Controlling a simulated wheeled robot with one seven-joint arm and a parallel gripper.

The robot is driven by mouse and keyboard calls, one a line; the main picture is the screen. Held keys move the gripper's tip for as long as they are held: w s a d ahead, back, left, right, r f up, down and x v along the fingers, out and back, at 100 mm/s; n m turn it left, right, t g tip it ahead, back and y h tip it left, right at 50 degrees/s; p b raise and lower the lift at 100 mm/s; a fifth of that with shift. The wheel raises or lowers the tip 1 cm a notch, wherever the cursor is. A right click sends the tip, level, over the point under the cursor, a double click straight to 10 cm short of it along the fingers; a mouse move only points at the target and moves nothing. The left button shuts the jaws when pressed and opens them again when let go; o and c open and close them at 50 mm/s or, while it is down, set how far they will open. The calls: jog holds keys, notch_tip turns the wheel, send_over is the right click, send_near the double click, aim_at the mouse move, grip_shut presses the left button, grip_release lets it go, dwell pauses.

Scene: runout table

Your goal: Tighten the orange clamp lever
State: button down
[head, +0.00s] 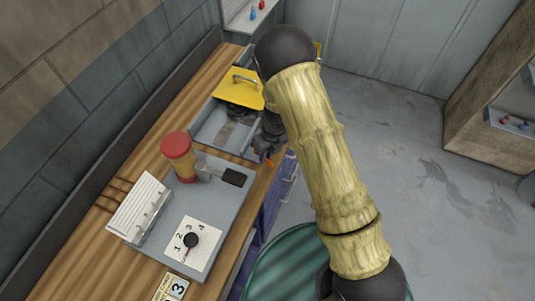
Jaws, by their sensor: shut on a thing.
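The orange clamp lever (268,160) shows as a small orange bit at the right edge of the wooden table, close to the grey tray. My gripper (264,148), dark and small in the head view, reaches down beside the table edge and is shut on the lever. Its fingers and most of the lever are hidden or too small to make out. The lever's exact angle cannot be told.
A grey tray with a yellow lid (238,92) lies behind my gripper. The floor at right is clear.

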jog(key=c, duration=1.4)
grip_release()
jog(key=shift+a, duration=0.15)
notch_tip(320, 180, up, 17)
jog(key=w+d+b, duration=0.2)
jog(key=shift+d, duration=0.35)
jog(key=shift+d+r, duration=0.1)
jog(key=s+d+r+n+t+h, duration=0.1)
jog(key=s+d+n, duration=0.6)
jog(key=n, duration=0.7)
jog(key=s+d+r+n+t, duration=0.3)
jog(key=s+d+n, duration=0.4)
jog(key=d+n, duration=0.3)
jog(key=n, duration=0.4)
jog(key=shift+s+d+r+h+b, duration=0.25)
jog(key=shift+d+r+h+b, duration=0.05)
jog(key=shift+d+h+b, duration=0.1)
